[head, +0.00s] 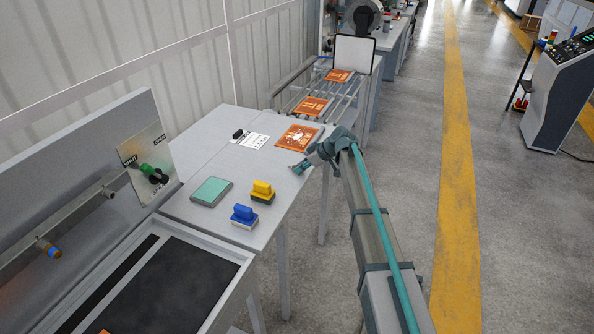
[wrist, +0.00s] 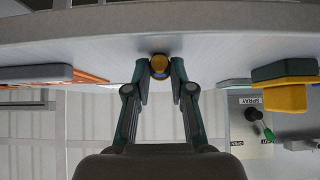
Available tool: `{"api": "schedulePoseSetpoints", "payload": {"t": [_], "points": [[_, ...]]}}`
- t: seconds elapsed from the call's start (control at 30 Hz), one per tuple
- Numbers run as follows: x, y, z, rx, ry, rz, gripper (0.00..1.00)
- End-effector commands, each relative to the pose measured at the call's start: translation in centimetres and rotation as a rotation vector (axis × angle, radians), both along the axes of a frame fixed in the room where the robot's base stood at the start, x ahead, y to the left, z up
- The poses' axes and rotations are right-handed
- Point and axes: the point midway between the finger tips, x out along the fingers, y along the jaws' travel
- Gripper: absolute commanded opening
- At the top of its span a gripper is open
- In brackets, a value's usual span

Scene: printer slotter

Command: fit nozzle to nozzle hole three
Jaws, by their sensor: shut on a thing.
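My gripper (wrist: 159,72) is shut on a small nozzle (wrist: 159,63) with blue and gold parts, held between the fingertips. In the head view my gripper (head: 300,168) is over the right edge of the grey table, and the nozzle cannot be made out there. A rail (head: 75,217) runs along the machine at the left. An orange-and-blue nozzle (head: 48,249) sits on its near part, and a grey stub (head: 109,193) sits farther along. My gripper is well apart from the rail. I cannot tell which hole is number three.
The grey table (head: 215,150) holds a teal pad (head: 211,192), a yellow stamp (head: 262,192), a blue stamp (head: 243,217), a white sheet (head: 249,140) and an orange card (head: 297,138). A panel (head: 146,160) with a green-and-black knob stands beyond the rail.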

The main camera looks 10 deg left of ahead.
Motion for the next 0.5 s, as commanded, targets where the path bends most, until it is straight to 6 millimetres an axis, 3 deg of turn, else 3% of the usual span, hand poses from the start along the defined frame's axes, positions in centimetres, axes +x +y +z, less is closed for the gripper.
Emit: {"api": "schedulePoseSetpoints", "payload": {"t": [0.5], "points": [[0.01, -0.01, 0.68, 0.0, -0.001, 0.0, 0.0]]}}
